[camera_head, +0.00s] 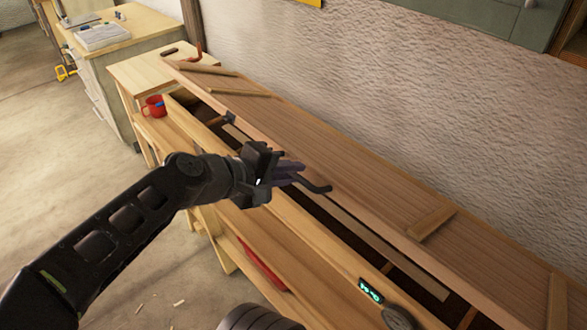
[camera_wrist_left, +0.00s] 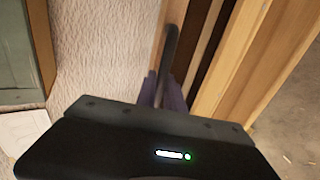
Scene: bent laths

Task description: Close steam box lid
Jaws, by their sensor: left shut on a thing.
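The steam box (camera_head: 292,225) is a long wooden trough running from the back left to the front right. Its brown plank lid (camera_head: 330,150) is raised and leans toward the wall, with a dark gap along the front wall of the box. My left gripper (camera_head: 291,172) is shut on the dark lid handle (camera_head: 318,187) at the lid's front edge. The handle also shows between the purple fingers in the left wrist view (camera_wrist_left: 171,52). The fingers hide part of the handle. My right gripper is not in view.
A green digital display (camera_head: 370,290) and a dark round dial (camera_head: 398,318) are on the box's front. A cabinet (camera_head: 125,40) is at the back left. The rough wall (camera_head: 360,80) is close behind the lid.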

